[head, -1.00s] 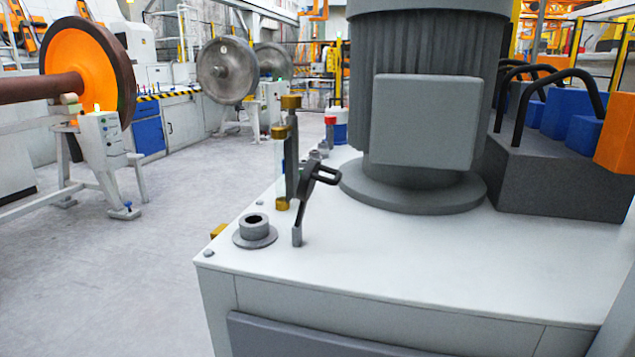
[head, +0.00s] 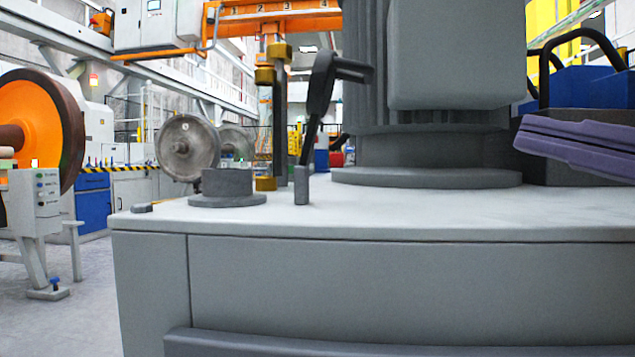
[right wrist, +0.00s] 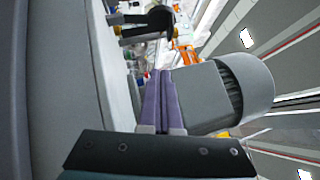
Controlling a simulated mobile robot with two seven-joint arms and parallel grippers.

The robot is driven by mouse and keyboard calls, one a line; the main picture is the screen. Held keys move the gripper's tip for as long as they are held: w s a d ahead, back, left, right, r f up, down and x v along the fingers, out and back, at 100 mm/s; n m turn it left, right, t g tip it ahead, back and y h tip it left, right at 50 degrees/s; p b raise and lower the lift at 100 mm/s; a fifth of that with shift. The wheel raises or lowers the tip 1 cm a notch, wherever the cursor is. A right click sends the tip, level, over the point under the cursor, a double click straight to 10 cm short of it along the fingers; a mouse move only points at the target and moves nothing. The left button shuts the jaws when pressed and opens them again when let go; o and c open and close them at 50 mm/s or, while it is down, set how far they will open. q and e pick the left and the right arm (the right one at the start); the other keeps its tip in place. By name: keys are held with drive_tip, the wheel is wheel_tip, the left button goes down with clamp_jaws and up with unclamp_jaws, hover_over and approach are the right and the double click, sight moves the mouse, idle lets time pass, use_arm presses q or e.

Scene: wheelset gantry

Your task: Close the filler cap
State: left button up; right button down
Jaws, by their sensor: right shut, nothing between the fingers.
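The filler neck (head: 227,183) is a short grey cylinder on a flange, near the front left of the cabinet top. The filler cap (head: 321,88) is dark grey with a side handle. It stands raised on a slim arm above a small hinge post (head: 302,186), to the right of the neck and apart from it. My right gripper (head: 520,135), with purple fingers, is at the right edge of the head view, shut and empty, well right of the cap. Its fingers also show in the right wrist view (right wrist: 160,78). My left gripper is out of view.
A large grey motor (head: 450,60) stands on the cabinet top (head: 420,212), between the cap and my right gripper in the head view. A gauge with brass ends (head: 280,120) stands behind the neck. A dark block (head: 590,170) lies behind my right fingers.

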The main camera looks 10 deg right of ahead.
drive_tip(key=shift+w+d+r+m+t, duration=0.1)
drive_tip(key=shift+w+d+m+t, duration=0.25)
drive_tip(key=shift+m, duration=0.25)
drive_tip(key=shift+r, duration=0.3)
drive_tip(key=w+r+p, duration=0.1)
drive_tip(key=w+a+p, duration=0.1)
drive_tip(key=p, duration=0.1)
drive_tip(key=shift+w+r, duration=0.15)
drive_tip(key=shift+r, duration=0.2)
use_arm(q)
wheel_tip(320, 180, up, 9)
drive_tip(key=p, duration=0.7)
use_arm(e)
drive_tip(key=w+a+r, duration=0.2)
drive_tip(key=w+a, duration=0.4)
drive_tip(key=shift+w+a+r, duration=0.3)
drive_tip(key=shift+r, duration=0.1)
